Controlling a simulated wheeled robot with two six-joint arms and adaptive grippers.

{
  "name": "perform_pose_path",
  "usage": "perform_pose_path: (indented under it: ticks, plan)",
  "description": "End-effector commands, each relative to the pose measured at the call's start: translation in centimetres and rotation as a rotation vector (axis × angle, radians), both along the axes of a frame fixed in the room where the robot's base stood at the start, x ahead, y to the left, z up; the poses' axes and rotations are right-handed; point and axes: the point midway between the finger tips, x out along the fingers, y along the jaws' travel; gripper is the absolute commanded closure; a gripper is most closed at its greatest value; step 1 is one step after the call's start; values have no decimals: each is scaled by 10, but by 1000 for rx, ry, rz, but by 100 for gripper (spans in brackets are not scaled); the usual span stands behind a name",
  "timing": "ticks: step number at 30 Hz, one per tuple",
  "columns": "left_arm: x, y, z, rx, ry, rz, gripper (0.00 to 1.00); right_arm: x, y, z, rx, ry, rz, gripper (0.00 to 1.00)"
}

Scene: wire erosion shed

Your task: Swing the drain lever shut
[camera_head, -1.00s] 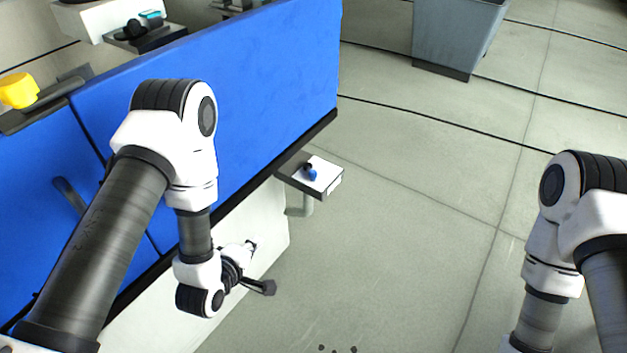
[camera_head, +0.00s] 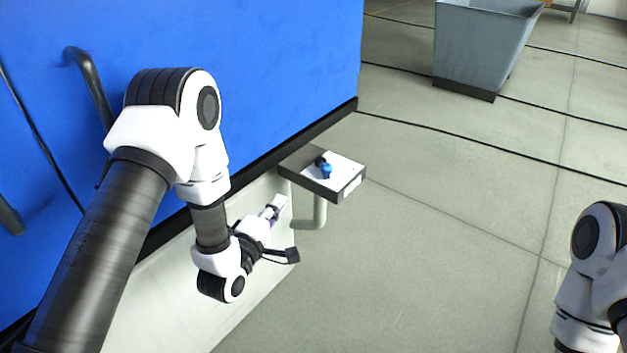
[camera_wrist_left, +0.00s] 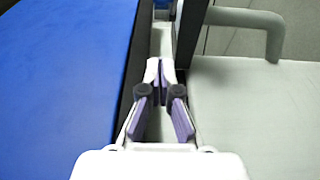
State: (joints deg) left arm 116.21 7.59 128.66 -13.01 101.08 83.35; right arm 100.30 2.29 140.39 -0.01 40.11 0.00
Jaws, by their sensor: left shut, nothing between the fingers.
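A small blue part with a dark base (camera_head: 325,168) sits on the white top of a small bracket (camera_head: 353,184) that juts from the machine's lower side. It may be the drain lever; I cannot tell for sure. A grey bent pipe (camera_head: 319,212) hangs under the bracket and also shows in the left wrist view (camera_wrist_left: 250,18). My left gripper (camera_head: 276,206) is shut and empty, below and left of the bracket and apart from the blue part. Its closed fingers show in the left wrist view (camera_wrist_left: 160,70). My right gripper is out of view.
The blue machine panel (camera_head: 270,70) with dark handles (camera_head: 90,85) stands along my left, above a pale lower wall (camera_head: 170,290). A grey bin (camera_head: 480,45) stands at the back. The floor right of the bracket is clear.

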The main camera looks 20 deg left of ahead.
Motion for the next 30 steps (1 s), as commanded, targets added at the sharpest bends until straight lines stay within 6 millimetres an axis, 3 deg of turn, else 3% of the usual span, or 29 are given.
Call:
perform_pose_path:
  ticks: [5, 8, 20, 24, 30]
  plan:
    - [7, -1, -1, 2, -1, -1, 100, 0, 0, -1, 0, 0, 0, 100]
    - [20, -3, -1, 3, -3, -2, 100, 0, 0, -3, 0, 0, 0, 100]
    - [104, -15, -3, 3, -2, -4, 100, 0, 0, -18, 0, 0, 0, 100]
    - [118, -34, -3, 2, -1, -4, 100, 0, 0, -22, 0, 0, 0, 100]
    - [125, -42, -2, 1, 1, -1, 100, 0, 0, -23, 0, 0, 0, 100]
